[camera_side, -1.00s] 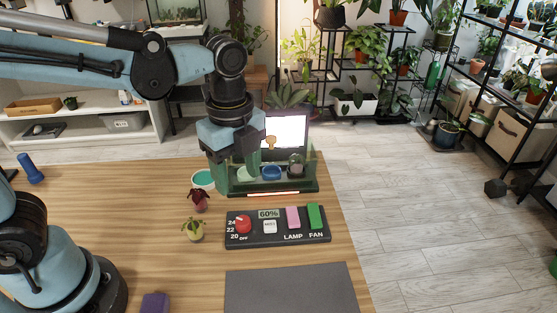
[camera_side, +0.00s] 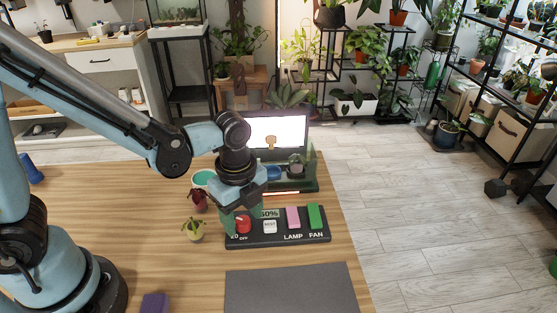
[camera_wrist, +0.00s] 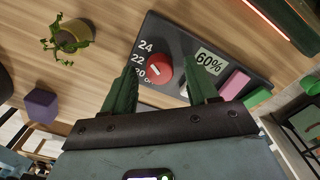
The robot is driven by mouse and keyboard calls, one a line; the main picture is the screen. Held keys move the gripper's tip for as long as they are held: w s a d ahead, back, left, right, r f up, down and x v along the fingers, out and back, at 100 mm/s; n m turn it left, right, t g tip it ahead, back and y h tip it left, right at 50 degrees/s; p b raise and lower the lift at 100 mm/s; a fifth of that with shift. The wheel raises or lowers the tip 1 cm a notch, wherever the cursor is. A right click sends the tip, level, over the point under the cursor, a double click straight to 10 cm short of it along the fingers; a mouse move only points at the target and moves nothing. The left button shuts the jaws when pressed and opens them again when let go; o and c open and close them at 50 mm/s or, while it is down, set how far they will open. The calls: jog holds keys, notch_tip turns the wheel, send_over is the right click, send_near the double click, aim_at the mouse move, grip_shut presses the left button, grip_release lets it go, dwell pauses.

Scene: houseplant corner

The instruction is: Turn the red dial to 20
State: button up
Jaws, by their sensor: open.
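The red dial (camera_side: 243,226) sits at the left end of the dark control panel (camera_side: 280,240). In the wrist view the dial (camera_wrist: 159,75) has a small white pointer mark, with the numbers 24, 22, 20 and OFF along its left. Which number the mark points at is too small to tell. My gripper (camera_side: 241,212) is over the dial end of the panel, pointing down. In the wrist view the green fingers of my gripper (camera_wrist: 162,70) are apart, with the dial showing between their tips. I cannot tell whether either finger touches it.
The panel also carries a 60% display (camera_wrist: 207,62), a white button (camera_side: 270,227), a pink LAMP switch (camera_side: 293,218) and a green FAN switch (camera_side: 314,216). A small potted plant (camera_side: 195,231) stands close left of the panel. A grey mat (camera_side: 290,290) lies in front.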

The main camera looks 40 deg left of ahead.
jog(key=shift+f, duration=0.15)
jog(key=c, duration=1)
jog(key=shift+c, duration=0.2)
